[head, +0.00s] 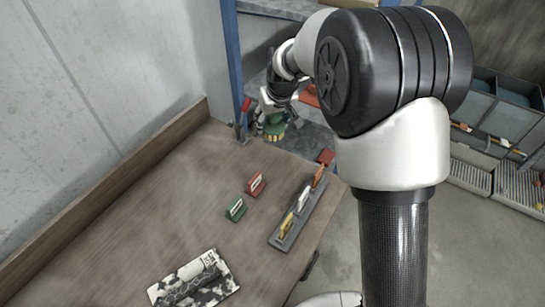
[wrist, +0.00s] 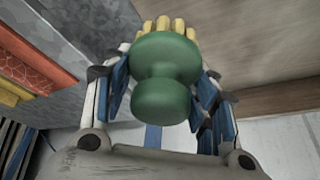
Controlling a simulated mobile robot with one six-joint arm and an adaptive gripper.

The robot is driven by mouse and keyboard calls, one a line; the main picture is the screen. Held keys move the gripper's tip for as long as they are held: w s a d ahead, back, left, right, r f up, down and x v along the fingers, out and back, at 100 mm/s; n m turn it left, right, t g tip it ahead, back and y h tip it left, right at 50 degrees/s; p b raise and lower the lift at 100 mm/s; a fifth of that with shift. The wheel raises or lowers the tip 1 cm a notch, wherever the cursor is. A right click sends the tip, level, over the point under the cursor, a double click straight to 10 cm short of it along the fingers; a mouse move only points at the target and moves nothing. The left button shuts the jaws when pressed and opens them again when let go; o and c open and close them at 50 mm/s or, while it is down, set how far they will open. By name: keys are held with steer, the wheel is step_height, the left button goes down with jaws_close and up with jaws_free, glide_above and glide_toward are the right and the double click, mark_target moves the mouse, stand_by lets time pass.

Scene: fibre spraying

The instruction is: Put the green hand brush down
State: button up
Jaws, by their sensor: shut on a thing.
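The green hand brush (wrist: 165,80) has a rounded green handle and yellow bristles. My gripper (wrist: 160,92) is shut on its green body, with blue-padded fingers on both sides in the wrist view. In the head view the green brush (head: 273,126) hangs below my gripper (head: 270,110), beyond the far edge of the wooden table, near a blue post. The bristles point away from the wrist camera. The lower fingertips are partly hidden by the brush.
The wooden table (head: 190,200) holds a green block (head: 236,209), a red block (head: 256,184), a grey tray (head: 285,241) with several coloured tools, and a patterned case (head: 194,282). A blue post (head: 232,60) stands at the table's far end.

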step_height(320, 180, down, 15)
steer(key=b, duration=0.3)
steer(key=shift+b, duration=0.4)
steer(key=shift+f, duration=0.1)
steer(key=shift+f, duration=0.15)
steer(key=o, duration=0.9)
steer(key=shift+o, duration=0.2)
